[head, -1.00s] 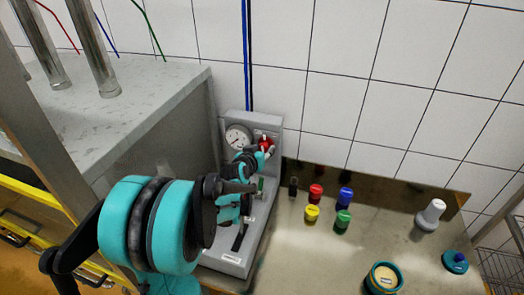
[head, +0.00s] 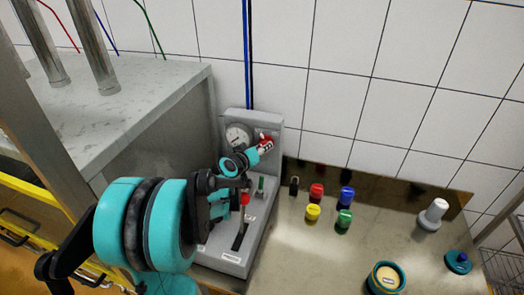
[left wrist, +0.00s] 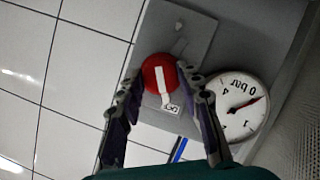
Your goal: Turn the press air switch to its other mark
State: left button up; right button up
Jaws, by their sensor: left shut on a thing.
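The press air switch is a round red knob (left wrist: 160,75) with a white bar, on the grey panel (left wrist: 190,30) in the left wrist view. A small label (left wrist: 170,107) sits beside it, and a small grey mark plate (left wrist: 179,27) shows further up. In the head view the red knob (head: 267,139) is partly hidden by my gripper. My left gripper (left wrist: 158,85) has its fingers on either side of the knob and is shut on it; it also shows in the head view (head: 262,147). My right gripper is not in view.
A pressure gauge (head: 238,136) sits beside the knob. A red-topped lever (head: 244,199) and a green part (head: 261,185) stand on the grey console below. Several coloured caps (head: 317,190) lie on the metal table (head: 300,250) to the right.

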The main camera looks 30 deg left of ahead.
pick_arm(q)
jog(key=shift+a+n+t+h+b, duration=0.1)
jog(key=shift+n+t+h+b, duration=0.3)
jog(key=shift+n, duration=0.5)
jog(key=o, duration=1.2)
jog(key=shift+c, duration=0.2)
jog(key=shift+s, duration=0.1)
jog(key=v, duration=1.1)
jog(key=shift+s+a+r, duration=0.15)
jog(key=shift+s+r, duration=0.05)
jog(key=shift+s, duration=0.15)
